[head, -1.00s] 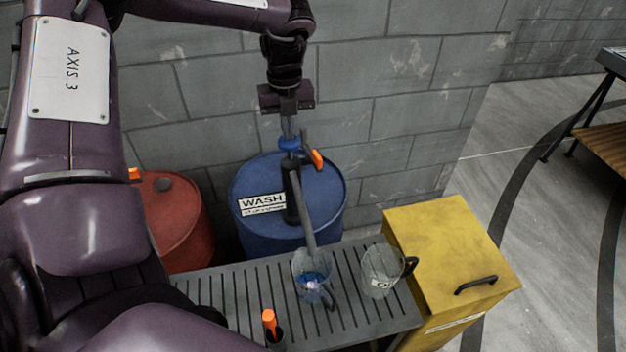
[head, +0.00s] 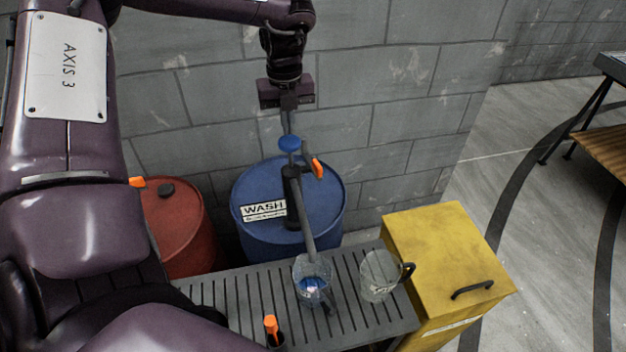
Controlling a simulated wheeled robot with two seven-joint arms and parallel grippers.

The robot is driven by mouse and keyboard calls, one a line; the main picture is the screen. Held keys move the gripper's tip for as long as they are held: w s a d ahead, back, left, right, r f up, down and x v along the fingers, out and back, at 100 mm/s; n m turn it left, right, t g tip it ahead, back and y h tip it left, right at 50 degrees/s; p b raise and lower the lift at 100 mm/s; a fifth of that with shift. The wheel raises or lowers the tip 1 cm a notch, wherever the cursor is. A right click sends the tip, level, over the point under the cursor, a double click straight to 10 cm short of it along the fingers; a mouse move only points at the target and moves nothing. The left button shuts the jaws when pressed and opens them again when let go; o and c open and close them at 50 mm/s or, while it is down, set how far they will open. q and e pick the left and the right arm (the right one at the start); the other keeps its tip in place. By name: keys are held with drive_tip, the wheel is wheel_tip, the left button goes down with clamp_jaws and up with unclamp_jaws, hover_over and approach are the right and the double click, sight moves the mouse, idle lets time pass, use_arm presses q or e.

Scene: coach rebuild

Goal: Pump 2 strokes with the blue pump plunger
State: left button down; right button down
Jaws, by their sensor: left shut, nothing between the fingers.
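The blue plunger knob (head: 290,143) tops the pump (head: 293,190) on the blue drum (head: 255,178) labelled WASH. My left gripper (head: 288,127) is shut with nothing between its fingers. It points down right above the knob, its tips at or very near the knob's top; whether they touch is hard to tell. The pump's grey spout tube (head: 306,235) slopes down to a clear jug (head: 313,270) on the slatted grey bench, with some blue liquid low in the jug. My right gripper is not in view.
A second clear jug (head: 378,277) stands to the right on the slatted bench (head: 350,325). A yellow cabinet (head: 435,240) is beside it. A red drum (head: 172,225) stands left of the blue one. An orange-handled tool (head: 271,325) is at the bench front. A block wall is behind.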

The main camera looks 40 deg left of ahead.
use_arm(q)
wheel_tip(320, 180, up, 6)
drive_tip(key=p, duration=0.4)
idle(0.5)
idle(0.3)
